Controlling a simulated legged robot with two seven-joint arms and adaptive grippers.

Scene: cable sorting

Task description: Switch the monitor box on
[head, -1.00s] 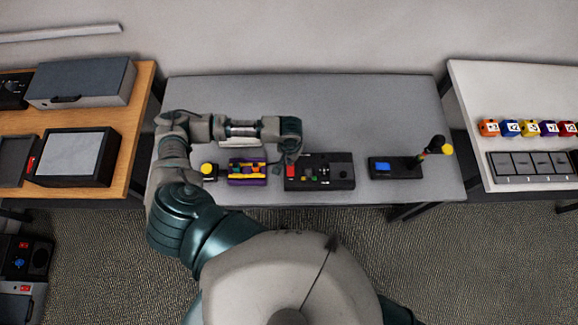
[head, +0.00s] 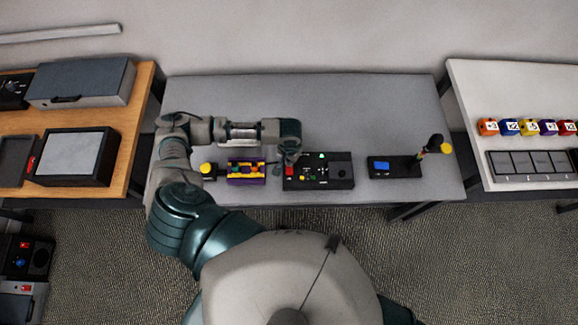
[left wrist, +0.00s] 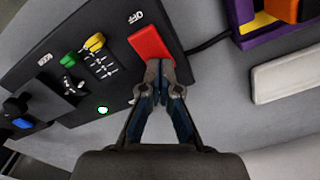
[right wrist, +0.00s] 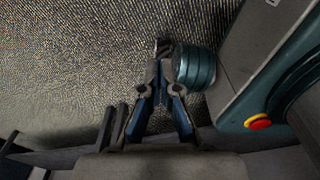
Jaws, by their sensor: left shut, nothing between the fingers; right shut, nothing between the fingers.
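The monitor box (head: 340,172) is a black panel box on the grey middle table in the head view. In the left wrist view its face (left wrist: 50,55) shows a red rocker switch (left wrist: 150,43) with "OFF" printed above it, colored knobs and a bright green light (left wrist: 102,110). My left gripper (left wrist: 158,72) is shut and empty, its tips at the lower end of the red switch. They appear to touch it and hide that end. In the head view my left gripper (head: 288,163) is over the box's left end. My right gripper (right wrist: 160,62) is shut and empty, above the carpet.
A purple and yellow block (head: 246,181) and a yellow-topped button (head: 208,169) lie left of the box. A black cable (left wrist: 207,41) leaves the box beside the switch. The back of the table is clear.

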